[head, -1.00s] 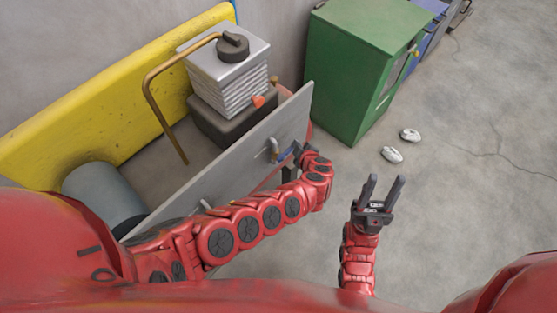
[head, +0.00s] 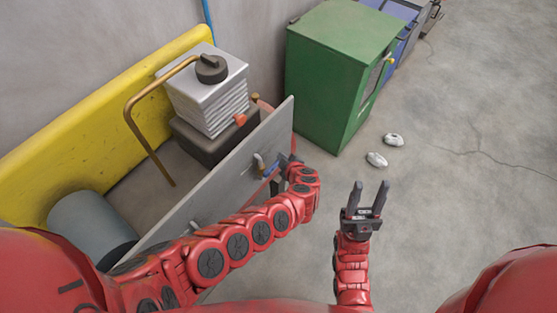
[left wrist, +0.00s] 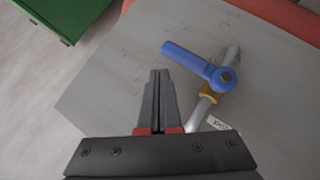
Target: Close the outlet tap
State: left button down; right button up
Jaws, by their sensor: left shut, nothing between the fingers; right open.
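The outlet tap is on the grey panel, with a blue lever handle (left wrist: 188,60) on a brass body (left wrist: 211,92) and a silvery pipe. In the left wrist view the lever points to the upper left, across the pipe at an angle. In the head view the blue lever (head: 270,170) shows small beside my left gripper (head: 284,163). My left gripper's fingers (left wrist: 158,72) are shut and empty, with the tips just below and left of the lever. I cannot tell whether they touch it. My right gripper (head: 369,186) is open and empty over the floor.
The grey panel (head: 215,188) stands upright before a stack of metal plates (head: 212,105) and a yellow barrier (head: 90,125). A green cabinet (head: 325,80) stands behind. Two pale lumps (head: 377,159) lie on the floor. Floor at right is clear.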

pick_arm(q)
jog(key=p+v, duration=0.6)
jog(key=v, duration=0.6)
jog(key=shift+s+d, duration=0.1)
jog(key=shift+d, duration=0.05)
